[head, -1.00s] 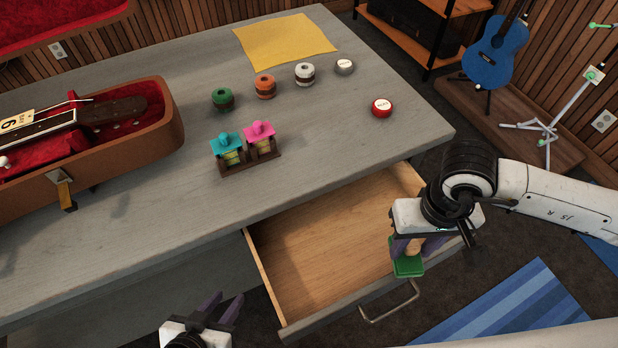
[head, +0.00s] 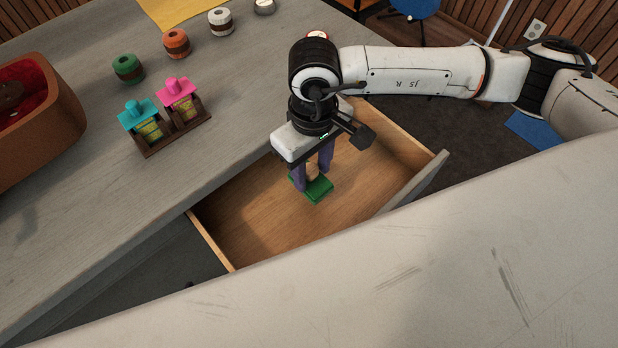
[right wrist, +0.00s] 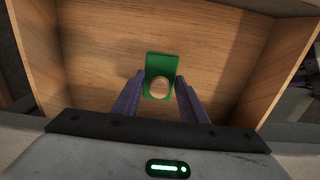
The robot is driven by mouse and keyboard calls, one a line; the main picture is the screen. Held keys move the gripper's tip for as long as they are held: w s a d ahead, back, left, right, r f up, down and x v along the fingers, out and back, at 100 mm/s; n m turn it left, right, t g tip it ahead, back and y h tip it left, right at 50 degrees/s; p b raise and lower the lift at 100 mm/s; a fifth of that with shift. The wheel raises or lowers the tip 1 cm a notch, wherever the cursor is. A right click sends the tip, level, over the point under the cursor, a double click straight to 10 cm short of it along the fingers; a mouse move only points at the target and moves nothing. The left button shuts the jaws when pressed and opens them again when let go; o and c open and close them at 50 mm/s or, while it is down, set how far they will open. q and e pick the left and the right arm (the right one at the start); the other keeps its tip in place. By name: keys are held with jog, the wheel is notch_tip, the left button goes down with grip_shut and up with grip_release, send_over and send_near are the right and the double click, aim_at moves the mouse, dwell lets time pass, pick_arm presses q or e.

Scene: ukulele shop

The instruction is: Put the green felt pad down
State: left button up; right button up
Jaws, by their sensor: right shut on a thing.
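The green felt pad (head: 318,190) has a round, light wooden knob on it. My right gripper (head: 312,173) points down with its purple fingers shut on the pad's knob. The pad is over the inside of the open drawer (head: 250,222); I cannot tell whether it touches the drawer floor. In the right wrist view the green felt pad (right wrist: 162,64) sits between the fingers of my right gripper (right wrist: 160,86), with bare wooden drawer floor around it. My left gripper is out of view.
The drawer floor is otherwise bare where it shows. On the grey tabletop (head: 75,190) stand a rack (head: 175,138) with a teal and a pink figure-like piece, and green, orange and white spools. A brown instrument case (head: 60,125) is at left. A large pale surface covers the lower right.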

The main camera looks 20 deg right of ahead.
aim_at(312, 179)
jog(key=shift+f, duration=2.15)
jog(key=shift+f, duration=0.1)
jog(key=o, duration=1)
notch_tip(312, 179, up, 12)
jog(key=shift+r, duration=0.15)
